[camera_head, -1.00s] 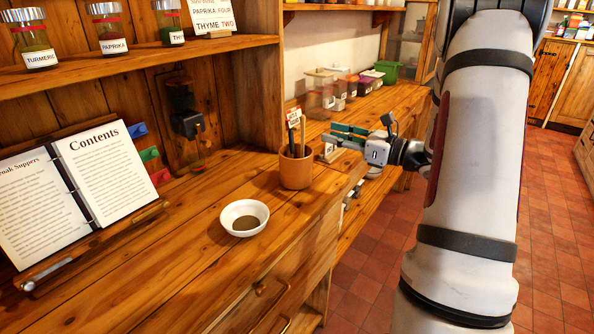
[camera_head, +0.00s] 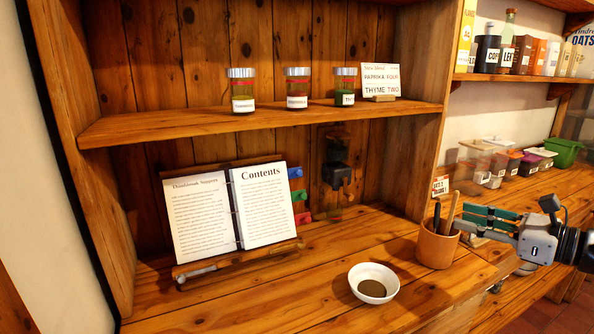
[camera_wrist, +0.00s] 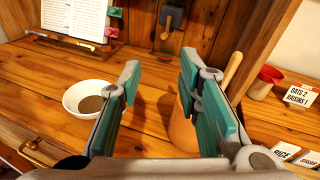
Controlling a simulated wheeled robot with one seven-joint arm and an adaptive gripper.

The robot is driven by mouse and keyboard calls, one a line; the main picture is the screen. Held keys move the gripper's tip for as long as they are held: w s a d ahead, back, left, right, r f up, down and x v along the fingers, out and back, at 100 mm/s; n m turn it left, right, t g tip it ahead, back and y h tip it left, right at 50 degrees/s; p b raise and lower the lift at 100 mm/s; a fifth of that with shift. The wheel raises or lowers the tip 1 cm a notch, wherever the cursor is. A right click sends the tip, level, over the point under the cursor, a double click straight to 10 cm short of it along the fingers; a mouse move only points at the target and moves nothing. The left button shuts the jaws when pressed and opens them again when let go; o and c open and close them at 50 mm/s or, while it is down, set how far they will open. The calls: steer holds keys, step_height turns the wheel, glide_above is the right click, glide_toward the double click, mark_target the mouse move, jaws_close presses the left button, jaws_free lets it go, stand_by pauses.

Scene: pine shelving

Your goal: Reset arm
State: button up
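My gripper (camera_head: 491,217) is at the right of the head view, level with the top of a terracotta utensil pot (camera_head: 436,246) and close to it. In the wrist view my gripper (camera_wrist: 163,90) has its two green-padded fingers spread apart with nothing between them. The pot (camera_wrist: 183,131) shows there beyond the right finger, which hides part of it. A white bowl (camera_head: 387,275) with dark ground contents stands on the counter, left of the pot. It also shows in the wrist view (camera_wrist: 72,97), left of the left finger.
An open recipe book (camera_head: 230,215) stands on a wooden stand at the back left. Three spice jars (camera_head: 297,88) and a card (camera_head: 380,80) are on the shelf above. The counter in front of the book is clear.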

steer(key=s+a+r+n+g+p, duration=0.1)
steer(key=s+a+n+g, duration=0.25)
steer(key=a, duration=0.35)
steer(key=s+a+r+n+g, duration=0.1)
steer(key=s+a+n+g, duration=0.2)
steer(key=s+a+n, duration=0.3)
steer(key=s+a+r+n+g+p, duration=0.1)
steer(key=s+a+r+n+g, duration=0.2)
steer(key=a, duration=0.5)
steer(key=s+n+h+p, duration=0.3)
steer(key=s+n+h, duration=0.6)
steer(key=s+n, duration=0.5)
steer(key=shift+d+r+n+h, duration=0.35)
steer(key=shift+r+n+h, duration=0.05)
steer(key=shift+r+n, duration=0.05)
steer(key=shift+s, duration=0.1)
